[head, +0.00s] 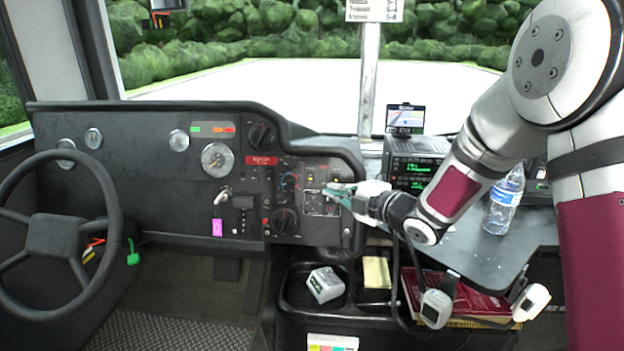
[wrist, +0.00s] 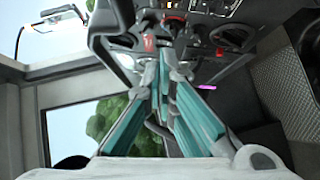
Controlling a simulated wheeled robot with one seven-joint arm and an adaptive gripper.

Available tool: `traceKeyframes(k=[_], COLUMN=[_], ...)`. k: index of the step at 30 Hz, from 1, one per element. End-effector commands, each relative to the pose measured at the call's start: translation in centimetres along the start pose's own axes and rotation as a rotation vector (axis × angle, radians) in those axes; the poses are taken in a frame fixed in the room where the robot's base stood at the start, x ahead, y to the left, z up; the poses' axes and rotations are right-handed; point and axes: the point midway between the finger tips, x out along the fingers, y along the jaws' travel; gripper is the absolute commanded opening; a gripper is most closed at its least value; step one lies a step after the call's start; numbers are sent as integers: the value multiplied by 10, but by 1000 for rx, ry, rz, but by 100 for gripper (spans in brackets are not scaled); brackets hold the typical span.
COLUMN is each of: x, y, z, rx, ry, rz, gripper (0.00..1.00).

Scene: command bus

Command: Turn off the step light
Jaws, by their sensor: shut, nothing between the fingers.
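The dashboard switch panel (head: 322,205) is on the right end of the black dashboard, with small switches and a light-edged plate. My gripper (head: 330,190) reaches in from the right, its teal fingers in front of this panel and hiding part of it. In the wrist view my gripper (wrist: 164,62) has its fingertips together with nothing between them, in front of the dashboard controls. I cannot tell which switch is the step light, nor whether the fingertips touch the panel.
A steering wheel (head: 60,235) is at the left. Black knobs (head: 286,220) sit left of my gripper. A radio (head: 412,172), a small screen (head: 405,118) and a water bottle (head: 504,203) stand on the right. A console tray (head: 290,300) with small items lies below.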

Motion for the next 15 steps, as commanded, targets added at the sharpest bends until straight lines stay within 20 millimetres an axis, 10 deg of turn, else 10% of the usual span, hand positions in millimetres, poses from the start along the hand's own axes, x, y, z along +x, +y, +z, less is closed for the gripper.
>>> traceKeyframes(k=[15], x=[80], y=[-2], z=[0], rx=[1], ry=[1], rz=[0], gripper=[0])
